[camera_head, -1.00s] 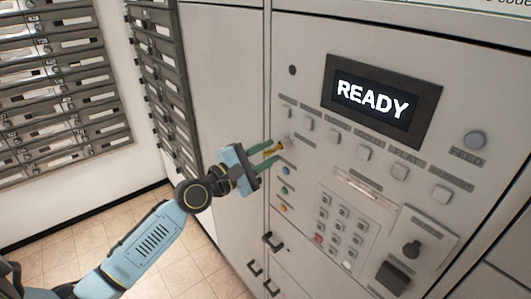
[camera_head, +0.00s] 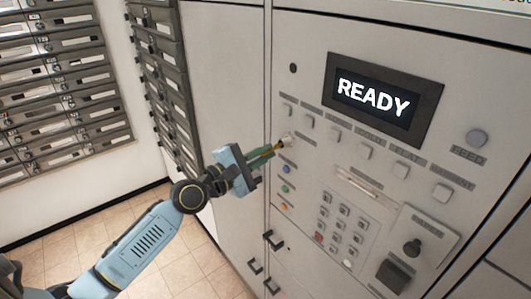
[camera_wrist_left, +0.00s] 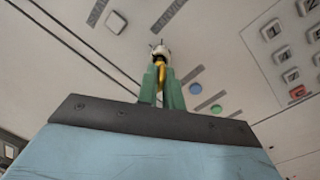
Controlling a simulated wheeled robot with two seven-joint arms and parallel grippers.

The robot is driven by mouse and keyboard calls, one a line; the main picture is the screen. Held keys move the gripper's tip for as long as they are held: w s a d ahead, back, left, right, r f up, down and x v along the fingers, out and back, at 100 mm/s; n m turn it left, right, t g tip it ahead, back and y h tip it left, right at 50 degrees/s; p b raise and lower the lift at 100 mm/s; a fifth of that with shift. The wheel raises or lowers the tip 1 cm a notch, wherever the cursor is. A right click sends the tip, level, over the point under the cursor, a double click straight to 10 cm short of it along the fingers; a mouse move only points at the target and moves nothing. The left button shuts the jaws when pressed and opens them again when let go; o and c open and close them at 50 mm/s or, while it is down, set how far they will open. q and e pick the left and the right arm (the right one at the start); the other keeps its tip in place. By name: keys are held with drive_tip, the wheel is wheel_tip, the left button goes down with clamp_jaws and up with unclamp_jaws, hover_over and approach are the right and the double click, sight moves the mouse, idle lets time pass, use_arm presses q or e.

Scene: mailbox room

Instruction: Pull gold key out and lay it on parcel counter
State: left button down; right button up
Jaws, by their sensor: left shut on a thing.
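The gold key (camera_wrist_left: 160,76) shows in the left wrist view between the green fingers of my left gripper (camera_wrist_left: 161,88). The fingers are shut on it. Its far end meets a pale round lock (camera_wrist_left: 160,52) on the grey panel, and I cannot tell how deep it sits. In the head view my left gripper (camera_head: 268,157) reaches the panel from the left, and a bit of the gold key (camera_head: 281,146) shows at its fingertips. My right gripper and the parcel counter are not in view.
The panel has a screen (camera_head: 385,97) reading READY, a row of square buttons, coloured round buttons and a keypad (camera_head: 342,226). Black handles (camera_head: 273,241) stick out below. Mailboxes (camera_head: 60,75) line the left wall. The tiled floor (camera_head: 75,250) looks clear.

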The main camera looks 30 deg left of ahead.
use_arm(q)
drive_tip(key=shift+s+a, duration=0.25)
drive_tip(key=shift+s, duration=0.25)
drive_tip(key=shift+s, duration=0.1)
drive_tip(key=shift+r+b+v, duration=0.2)
drive_tip(key=shift+b+v, duration=0.25)
drive_tip(key=shift+v, duration=1.85)
drive_tip(key=shift+s, duration=0.1)
